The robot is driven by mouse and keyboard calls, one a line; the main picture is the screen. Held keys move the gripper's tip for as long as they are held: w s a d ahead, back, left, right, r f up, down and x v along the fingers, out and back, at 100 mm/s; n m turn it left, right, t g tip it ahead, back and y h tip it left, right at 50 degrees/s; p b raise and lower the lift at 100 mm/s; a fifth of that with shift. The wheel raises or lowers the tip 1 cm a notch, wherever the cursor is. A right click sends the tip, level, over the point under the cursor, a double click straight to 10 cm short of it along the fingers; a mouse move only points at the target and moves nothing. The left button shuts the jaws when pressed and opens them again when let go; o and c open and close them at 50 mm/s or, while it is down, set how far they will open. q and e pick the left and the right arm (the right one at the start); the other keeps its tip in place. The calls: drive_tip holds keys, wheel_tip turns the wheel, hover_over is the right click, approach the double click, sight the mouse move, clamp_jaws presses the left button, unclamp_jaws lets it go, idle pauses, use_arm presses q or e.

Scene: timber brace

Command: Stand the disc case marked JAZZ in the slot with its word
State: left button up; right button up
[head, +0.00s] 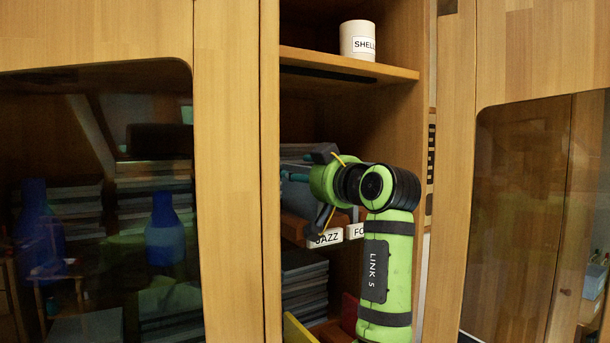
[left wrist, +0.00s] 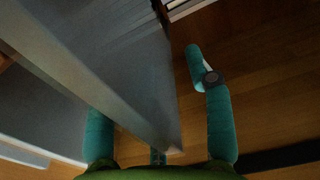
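A grey disc case (left wrist: 120,75) fills the left and middle of the left wrist view, its edge tilted across the picture. Its word does not show, so I cannot tell whether it is the JAZZ case. It also shows in the head view (head: 296,198), inside the middle shelf. My left gripper (head: 287,174) reaches into that shelf. Its teal fingers stand wide, one on each side of the case, with a gap between the case and the right-hand finger. The JAZZ label (head: 326,238) is on the shelf front below the gripper. The slot behind it is mostly hidden. My right gripper is out of view.
A label starting "FO" (head: 356,231) is right of JAZZ, partly covered by my arm. A white cup marked "SHEL" (head: 357,41) stands on the upper shelf. Grey cases (head: 303,285) are stacked below. Glass-fronted doors (head: 95,200) flank the narrow opening.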

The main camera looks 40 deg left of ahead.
use_arm(q)
drive_tip(key=shift+d, duration=0.1)
drive_tip(key=v, duration=1.1)
drive_tip(key=shift+d, duration=0.4)
drive_tip(key=shift+s, duration=0.1)
